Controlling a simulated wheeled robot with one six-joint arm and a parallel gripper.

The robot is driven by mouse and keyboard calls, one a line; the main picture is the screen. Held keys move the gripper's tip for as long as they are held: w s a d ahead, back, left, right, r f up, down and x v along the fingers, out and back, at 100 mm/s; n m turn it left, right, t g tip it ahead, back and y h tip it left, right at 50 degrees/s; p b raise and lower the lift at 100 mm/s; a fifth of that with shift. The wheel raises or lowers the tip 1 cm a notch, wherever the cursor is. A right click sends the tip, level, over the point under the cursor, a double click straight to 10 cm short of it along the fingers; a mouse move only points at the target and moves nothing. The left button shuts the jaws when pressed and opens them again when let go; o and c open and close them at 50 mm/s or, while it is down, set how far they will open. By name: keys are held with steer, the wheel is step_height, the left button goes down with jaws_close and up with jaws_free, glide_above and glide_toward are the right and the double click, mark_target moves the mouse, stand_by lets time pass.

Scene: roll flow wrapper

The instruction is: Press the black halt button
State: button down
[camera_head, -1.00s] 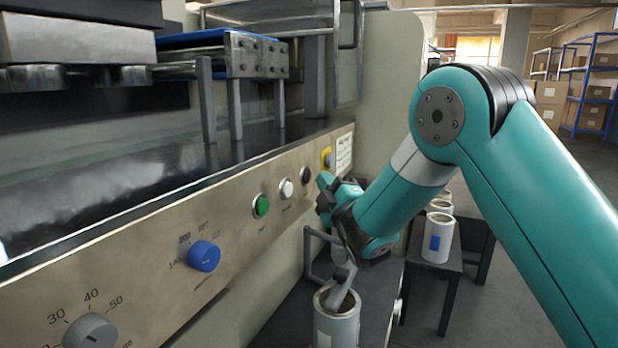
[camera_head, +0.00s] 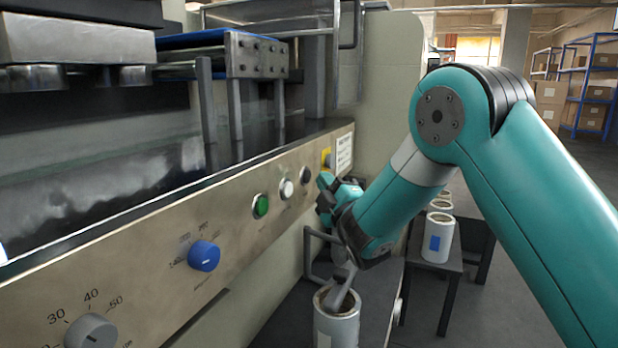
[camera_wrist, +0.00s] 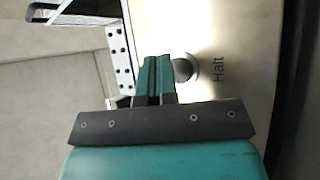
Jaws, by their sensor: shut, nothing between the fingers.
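The black halt button (camera_head: 306,175) sits on the metal control panel, right of the white button (camera_head: 286,189) and the green button (camera_head: 261,205). In the wrist view the dark halt button (camera_wrist: 184,70) shows beside the word "Halt", partly hidden by my fingers. My gripper (camera_head: 324,188) is just right of the halt button in the head view; it also shows in the wrist view (camera_wrist: 158,62), fingers shut together and empty. The fingertips overlap the button's left edge in the wrist view. I cannot tell whether they touch it.
A yellow part (camera_head: 326,158) is just beyond the halt button on the panel. A blue knob (camera_head: 204,256) and a grey knob (camera_head: 90,332) are nearer on the panel. A white roll (camera_head: 337,322) stands below my arm, and more rolls (camera_head: 437,240) stand on a dark table.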

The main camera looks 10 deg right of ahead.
steer(key=shift+a, duration=0.1)
stand_by(0.3)
steer(key=shift+w+a, duration=0.25)
steer(key=shift+w+a+b, duration=0.25)
steer(key=shift+a+b, duration=0.1)
steer(key=shift+b, duration=0.1)
stand_by(0.6)
steer(key=shift+d, duration=0.1)
steer(key=shift+s+d+p, duration=0.3)
steer(key=shift+s+d, duration=0.2)
steer(key=shift+d, duration=0.1)
steer(key=shift+s+d+p, duration=0.45)
steer(key=shift+s+d, duration=0.3)
steer(key=shift+d, duration=0.25)
steer(key=shift+s+d+p, duration=0.4)
steer(key=shift+s+d, duration=0.35)
steer(key=shift+d, duration=0.25)
